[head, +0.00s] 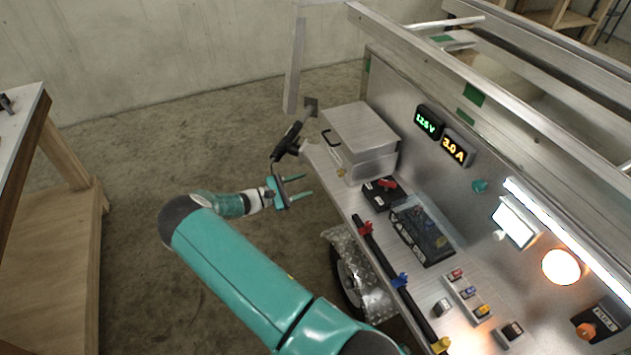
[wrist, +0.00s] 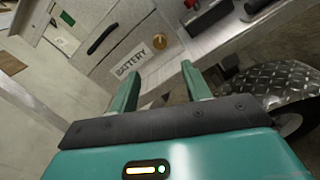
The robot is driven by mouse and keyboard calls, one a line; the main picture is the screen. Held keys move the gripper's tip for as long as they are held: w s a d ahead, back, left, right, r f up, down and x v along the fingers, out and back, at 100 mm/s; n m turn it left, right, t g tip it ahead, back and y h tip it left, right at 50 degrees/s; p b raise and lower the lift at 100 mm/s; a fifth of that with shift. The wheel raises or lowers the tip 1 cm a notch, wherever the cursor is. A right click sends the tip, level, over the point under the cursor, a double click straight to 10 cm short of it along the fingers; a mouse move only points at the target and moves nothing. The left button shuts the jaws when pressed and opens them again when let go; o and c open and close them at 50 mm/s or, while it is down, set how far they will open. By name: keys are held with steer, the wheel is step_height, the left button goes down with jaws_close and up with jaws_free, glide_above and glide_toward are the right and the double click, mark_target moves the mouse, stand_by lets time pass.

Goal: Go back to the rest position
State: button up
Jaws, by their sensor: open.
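My gripper (head: 297,192) is at the end of my teal arm, left of the trailer's metal shelf, with nothing between its fingers. In the wrist view its two teal fingers (wrist: 163,92) stand apart and empty. Beyond them is the metal box (wrist: 125,45) with a "BATTERY" label, a dark handle and a brass-coloured knob. The same box (head: 362,135) sits at the far end of the shelf in the head view, with its lid down. The gripper appears apart from the box and the shelf edge.
The shelf (head: 335,180) carries a red-knobbed switch (head: 384,190), a clear-covered fuse block (head: 425,232) and a bar with coloured clips (head: 382,265). A wheel under a diamond-plate fender (head: 372,298) is below. A wooden bench (head: 50,190) stands left. Floor between is clear.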

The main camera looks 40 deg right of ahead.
steer(key=shift+w+a, duration=0.15)
steer(key=shift+a, duration=0.4)
steer(key=s+a+r+m+t+y, duration=0.1)
steer(key=s+a+r+m+y, duration=0.3)
steer(key=r, duration=0.4)
steer(key=s+a+r+m+t+y, duration=0.1)
steer(key=s+a+r+t+y, duration=0.2)
steer(key=a+r, duration=0.4)
steer(key=s+a+r+m+y, duration=0.3)
steer(key=a+r+y, duration=0.25)
steer(key=r, duration=0.35)
steer(key=s+a+r+t+y, duration=0.2)
steer(key=s+a+r, duration=0.3)
steer(key=s, duration=0.3)
steer(key=s+a+r+m+t+y, duration=0.1)
steer(key=s+a+r+t+y, duration=0.1)
steer(key=s+a+r+t, duration=0.3)
steer(key=s+a+r, duration=0.1)
steer(key=s+a, duration=0.2)
steer(key=shift+r+y, duration=0.25)
steer(key=shift+y, duration=0.1)
steer(key=shift+w, duration=0.1)
